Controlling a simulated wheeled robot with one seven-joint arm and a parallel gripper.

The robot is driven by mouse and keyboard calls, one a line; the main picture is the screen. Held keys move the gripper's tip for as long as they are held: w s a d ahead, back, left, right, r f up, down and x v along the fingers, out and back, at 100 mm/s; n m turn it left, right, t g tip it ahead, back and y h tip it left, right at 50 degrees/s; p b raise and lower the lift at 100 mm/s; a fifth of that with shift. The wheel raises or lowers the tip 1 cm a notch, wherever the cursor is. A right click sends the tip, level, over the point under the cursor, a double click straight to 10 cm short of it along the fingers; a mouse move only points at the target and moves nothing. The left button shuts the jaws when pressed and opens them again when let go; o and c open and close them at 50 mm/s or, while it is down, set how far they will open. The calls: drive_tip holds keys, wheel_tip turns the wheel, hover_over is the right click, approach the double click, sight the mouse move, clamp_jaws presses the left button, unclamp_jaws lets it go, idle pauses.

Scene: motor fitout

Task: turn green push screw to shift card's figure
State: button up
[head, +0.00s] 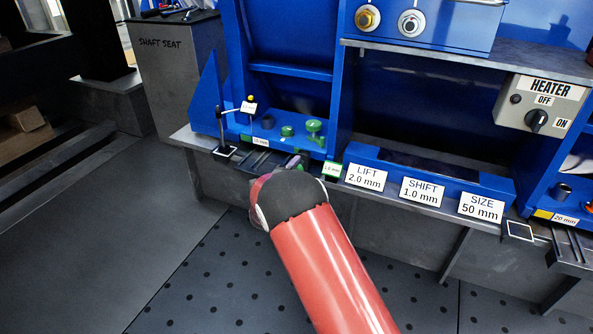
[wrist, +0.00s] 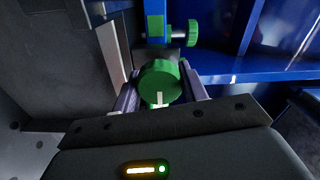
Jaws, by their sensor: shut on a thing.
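In the wrist view, a round green push screw (wrist: 159,80) with a white mark on its face sits between the two fingers of my gripper (wrist: 160,92), which is shut on it. In the head view, my gripper (head: 293,164) reaches the front edge of the blue bench, and my red arm and dark wrist hide the held screw. The SHIFT card (head: 422,191) reads 1.0 mm. It stands on the blue front ledge to the right of my gripper.
Green screws (head: 314,127) stand on the blue base behind my gripper; one green knob (wrist: 191,33) shows in the wrist view. A small green-edged tag (head: 332,170) is right of the gripper. LIFT (head: 366,177) and SIZE (head: 481,207) cards flank SHIFT. A thin stand (head: 222,130) is left.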

idle(0.3)
drive_tip(key=o, duration=1)
drive_tip(key=shift+s, duration=0.1)
drive_tip(key=v, duration=0.7)
drive_tip(key=shift+s+a+p, duration=0.15)
drive_tip(key=shift+s+p, duration=0.15)
drive_tip(key=shift+p, duration=0.05)
drive_tip(key=shift+r, duration=0.1)
idle(0.5)
